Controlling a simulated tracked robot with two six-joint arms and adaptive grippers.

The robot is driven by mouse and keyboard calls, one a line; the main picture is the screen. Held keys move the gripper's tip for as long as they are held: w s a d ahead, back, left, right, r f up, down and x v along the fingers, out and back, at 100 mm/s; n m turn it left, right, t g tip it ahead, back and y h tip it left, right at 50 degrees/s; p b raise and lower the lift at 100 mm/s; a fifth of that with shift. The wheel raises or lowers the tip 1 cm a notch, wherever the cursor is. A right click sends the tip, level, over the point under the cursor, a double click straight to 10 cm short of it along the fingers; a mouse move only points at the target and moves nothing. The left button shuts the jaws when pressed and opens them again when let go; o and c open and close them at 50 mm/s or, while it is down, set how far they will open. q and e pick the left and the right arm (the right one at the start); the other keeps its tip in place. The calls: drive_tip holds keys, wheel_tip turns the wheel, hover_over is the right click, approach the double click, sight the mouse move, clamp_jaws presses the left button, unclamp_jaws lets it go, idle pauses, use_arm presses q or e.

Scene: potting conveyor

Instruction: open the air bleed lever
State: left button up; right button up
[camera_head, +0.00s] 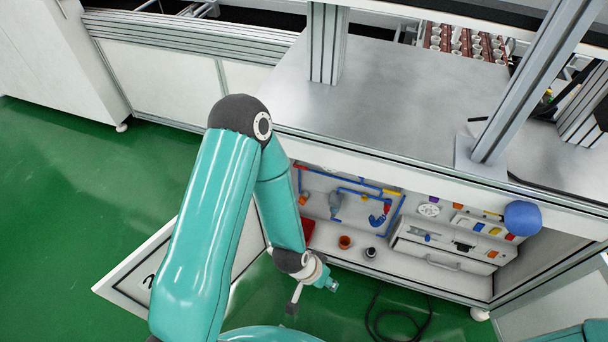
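The open cabinet under the bench holds blue pipework (352,190) on its back panel. On the pipework are a small yellow part (392,191), a red part (387,209) and a blue curved fitting (377,220). I cannot tell which small part is the air bleed lever. My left arm reaches up from the lower left and bends down in front of the cabinet's left side. Its wrist end (312,272) hangs low, apart from the pipework. My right gripper is out of view.
An orange cup (345,242) and a dark small pot (370,252) stand on the cabinet floor. A white drawer unit (440,260) is at the right. A blue ball-shaped thing (522,218) is at the cabinet's upper right. A black cable (400,318) lies on the green floor.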

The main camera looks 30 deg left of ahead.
use_arm(q)
drive_tip(key=w+a+f+m+t+y+b, duration=0.1)
drive_tip(key=w+a+f+m+t+b, duration=0.15)
drive_tip(key=w+f+b, duration=0.4)
drive_tip(key=m+t+y+b, duration=0.9)
drive_tip(key=y+b, duration=0.4)
drive_tip(key=b, duration=1.3)
approach(304, 167)
drive_tip(key=shift+f+b+x, duration=0.15)
drive_tip(key=shift+b+x, duration=0.55)
drive_tip(key=shift+x, duration=1)
drive_tip(key=shift+f+b+x, duration=0.15)
drive_tip(key=shift+b+x, duration=0.55)
drive_tip(key=shift+x, duration=1)
drive_tip(key=shift+f+b+x, duration=0.15)
drive_tip(key=shift+b+x, duration=0.55)
drive_tip(key=shift+x, duration=0.95)
drive_tip(key=shift+d, duration=0.1)
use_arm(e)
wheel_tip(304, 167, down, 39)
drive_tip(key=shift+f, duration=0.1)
